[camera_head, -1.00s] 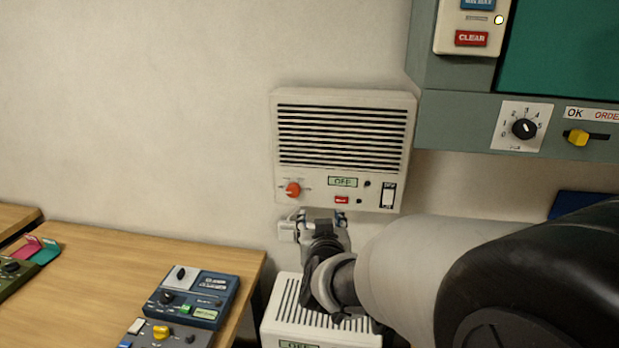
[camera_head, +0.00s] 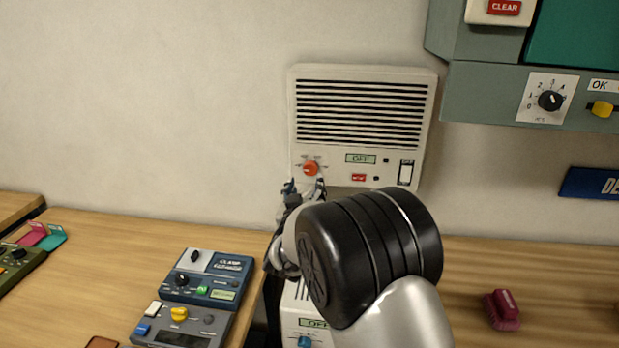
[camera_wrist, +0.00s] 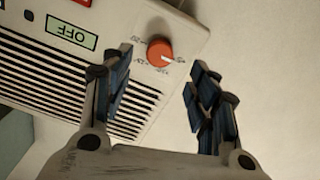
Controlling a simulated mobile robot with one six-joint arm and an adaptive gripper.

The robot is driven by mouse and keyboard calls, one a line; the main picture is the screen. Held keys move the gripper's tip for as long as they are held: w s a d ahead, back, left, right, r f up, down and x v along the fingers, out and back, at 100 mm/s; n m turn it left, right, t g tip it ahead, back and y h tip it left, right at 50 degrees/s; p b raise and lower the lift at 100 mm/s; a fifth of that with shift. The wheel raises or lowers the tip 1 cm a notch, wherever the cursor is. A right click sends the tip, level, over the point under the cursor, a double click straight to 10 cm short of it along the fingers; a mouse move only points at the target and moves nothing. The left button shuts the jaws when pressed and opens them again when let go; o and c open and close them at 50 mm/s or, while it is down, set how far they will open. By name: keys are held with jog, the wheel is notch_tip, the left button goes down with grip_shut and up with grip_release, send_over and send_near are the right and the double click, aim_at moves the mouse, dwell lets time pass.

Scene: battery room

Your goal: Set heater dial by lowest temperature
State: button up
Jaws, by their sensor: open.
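A white wall heater (camera_head: 360,80) hangs on the wall in the head view, with a dark slatted grille. Its orange-red dial (camera_head: 310,168) sits at the lower left of its face, beside a green display reading OFF (camera_head: 360,158) and a rocker switch (camera_head: 405,172). My gripper (camera_head: 304,187) is open just below the dial. In the wrist view the dial (camera_wrist: 160,52) lies beyond and between the two open fingers (camera_wrist: 160,85), apart from both; its white pointer mark faces right.
A second heater (camera_head: 312,322) with a blue dial stands below, partly hidden by my arm. Blue and grey meters (camera_head: 208,276) rest on the left table. A grey-green panel (camera_head: 480,95) juts out at upper right. A dark red object (camera_head: 503,308) lies on the right table.

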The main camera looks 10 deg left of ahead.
aim_at(310, 172)
jog(key=w+b, duration=0.1)
jog(key=w, duration=0.6)
jog(key=shift+w+d, duration=0.1)
jog(key=shift+w, duration=0.15)
jog(key=c, duration=1.1)
jog(key=shift+o, duration=0.2)
